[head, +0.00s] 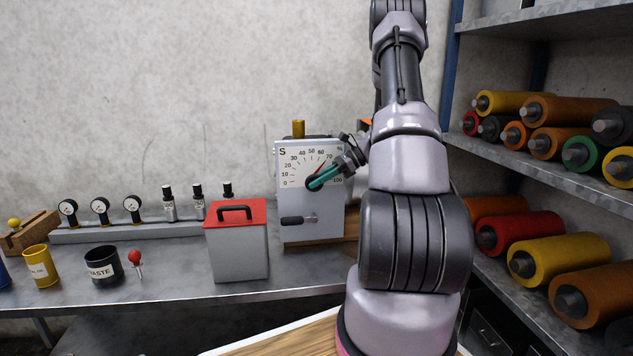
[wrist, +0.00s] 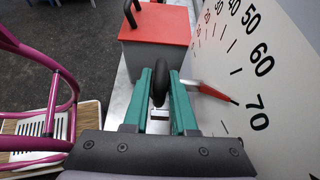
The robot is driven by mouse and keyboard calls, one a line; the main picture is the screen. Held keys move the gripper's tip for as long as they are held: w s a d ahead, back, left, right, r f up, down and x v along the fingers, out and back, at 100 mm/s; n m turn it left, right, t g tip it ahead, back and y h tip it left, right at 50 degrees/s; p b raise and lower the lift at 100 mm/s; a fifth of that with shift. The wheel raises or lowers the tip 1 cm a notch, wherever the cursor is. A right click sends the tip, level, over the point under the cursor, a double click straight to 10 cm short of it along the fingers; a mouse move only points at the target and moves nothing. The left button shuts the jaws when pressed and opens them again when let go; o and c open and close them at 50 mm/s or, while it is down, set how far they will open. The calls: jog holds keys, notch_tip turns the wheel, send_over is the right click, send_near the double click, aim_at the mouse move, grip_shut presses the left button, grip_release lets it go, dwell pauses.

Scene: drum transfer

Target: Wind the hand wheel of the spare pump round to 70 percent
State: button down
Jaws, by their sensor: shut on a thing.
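The spare pump is a grey box (head: 310,215) marked S, with a white dial (head: 295,165) numbered 0 to 100. The dial fills the right of the wrist view (wrist: 285,90). Its red pointer (wrist: 218,95) lies between the 60 and 70 marks. My gripper (head: 318,181) is in front of the dial. In the wrist view its teal fingers (wrist: 161,95) are shut on a dark rounded grip (wrist: 160,78), seemingly the hand wheel's handle. The wheel itself is mostly hidden by my gripper.
A grey box with a red lid (head: 238,240) stands left of the pump. A black lever (head: 298,220) is low on the pump's front. A waste cup (head: 103,266), yellow cup (head: 40,265) and gauges (head: 100,207) are further left. Shelves of rollers (head: 555,255) stand right.

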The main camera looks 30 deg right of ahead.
dwell(0.5)
jog(key=c, duration=0.7)
grip_release()
notch_tip(320, 180, up, 10)
jog(key=s+a+r+n+g+h, duration=0.1)
jog(key=s+a+r+n+h, duration=0.4)
jog(key=s+a+r+n, duration=0.45)
jog(key=s+a+r+n+t+h, duration=0.1)
jog(key=s+a+n, duration=0.1)
jog(key=s, duration=0.3)
jog(key=s+a+r+n+t+h, duration=0.2)
jog(key=s+n, duration=0.1)
jog(key=s, duration=0.3)
jog(key=s+a+r+n+t+h, duration=0.1)
jog(key=s+a+r+n, duration=0.1)
jog(key=s, duration=0.4)
jog(key=shift+s+r+n+t+h, duration=0.15)
jog(key=shift+s+n+t+h, duration=0.1)
jog(key=shift+n+t+h, duration=0.15)
